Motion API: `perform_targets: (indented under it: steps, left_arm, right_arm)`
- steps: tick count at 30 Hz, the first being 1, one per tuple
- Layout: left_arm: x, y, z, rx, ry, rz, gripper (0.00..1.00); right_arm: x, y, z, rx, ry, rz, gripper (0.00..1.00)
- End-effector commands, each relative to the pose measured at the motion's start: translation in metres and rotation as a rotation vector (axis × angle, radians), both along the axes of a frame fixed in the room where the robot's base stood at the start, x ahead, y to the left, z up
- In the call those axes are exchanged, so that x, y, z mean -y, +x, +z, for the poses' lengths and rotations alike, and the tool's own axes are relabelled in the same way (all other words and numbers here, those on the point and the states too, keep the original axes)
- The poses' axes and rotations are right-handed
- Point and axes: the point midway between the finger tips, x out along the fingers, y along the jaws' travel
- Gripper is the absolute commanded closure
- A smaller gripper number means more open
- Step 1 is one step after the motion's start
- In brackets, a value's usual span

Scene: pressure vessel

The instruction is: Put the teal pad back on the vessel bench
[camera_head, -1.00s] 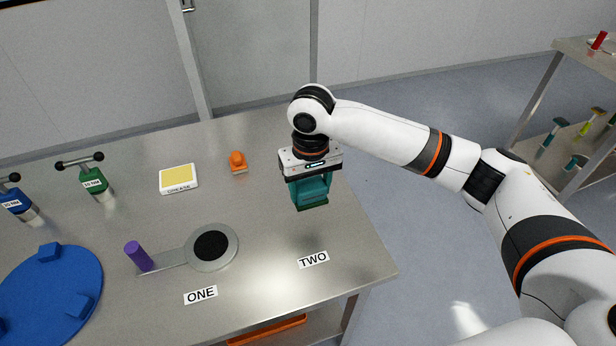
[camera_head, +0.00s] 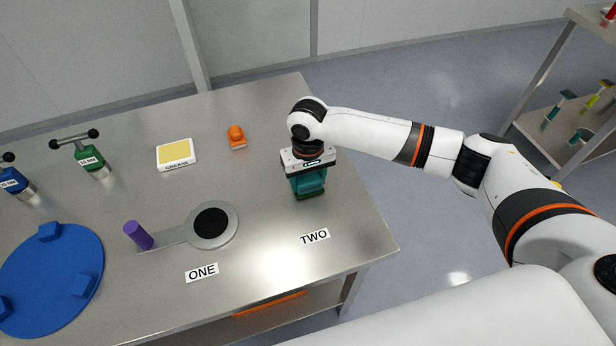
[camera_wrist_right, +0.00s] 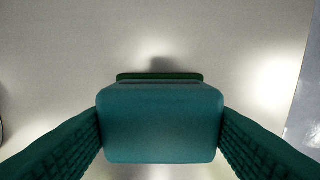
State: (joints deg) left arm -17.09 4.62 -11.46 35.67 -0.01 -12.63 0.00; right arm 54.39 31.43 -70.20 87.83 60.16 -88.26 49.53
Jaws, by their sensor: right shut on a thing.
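The teal pad (camera_head: 309,190) is a blocky teal piece with a dark green base. It is held upright over the right end of the steel vessel bench (camera_head: 265,225), behind the TWO label (camera_head: 314,237). My right gripper (camera_head: 307,183) points down and is shut on it. In the right wrist view the pad (camera_wrist_right: 160,124) sits between the two ribbed teal fingers, its green edge beyond the block. A soft shadow lies on the steel past it. I cannot tell whether its base touches the bench. My left gripper is not in view.
An orange block (camera_head: 237,138) and a grease pad (camera_head: 176,154) lie left of the gripper. A round grey tool with a purple handle (camera_head: 139,235) lies by the ONE label (camera_head: 202,271). Two T-handled tools and a blue disc (camera_head: 50,285) are further left. Bench around TWO is clear.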

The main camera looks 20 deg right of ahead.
Motion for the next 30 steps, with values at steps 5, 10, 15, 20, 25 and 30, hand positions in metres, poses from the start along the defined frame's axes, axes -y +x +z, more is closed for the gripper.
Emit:
perform_targets:
  steps: [5,10,15,20,25,30]
  left_arm:
    - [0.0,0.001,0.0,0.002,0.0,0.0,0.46]
    - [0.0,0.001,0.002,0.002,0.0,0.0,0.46]
    - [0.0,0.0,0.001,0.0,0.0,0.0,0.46]
    - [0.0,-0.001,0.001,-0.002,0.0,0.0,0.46]
    - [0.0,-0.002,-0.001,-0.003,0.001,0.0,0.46]
    - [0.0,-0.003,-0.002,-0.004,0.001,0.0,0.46]
  right_arm:
    - [0.0,0.0,0.0,0.001,0.0,0.0,0.64]
    - [0.0,0.0,-0.003,0.0,0.0,-0.001,0.64]
    - [0.0,0.0,-0.003,0.001,0.0,0.0,0.2]
    - [0.0,0.0,-0.003,0.0,0.0,-0.001,0.2]
    - [0.0,0.0,0.002,0.001,0.0,0.0,0.2]
    - [0.0,0.001,0.028,0.004,0.001,0.0,0.2]
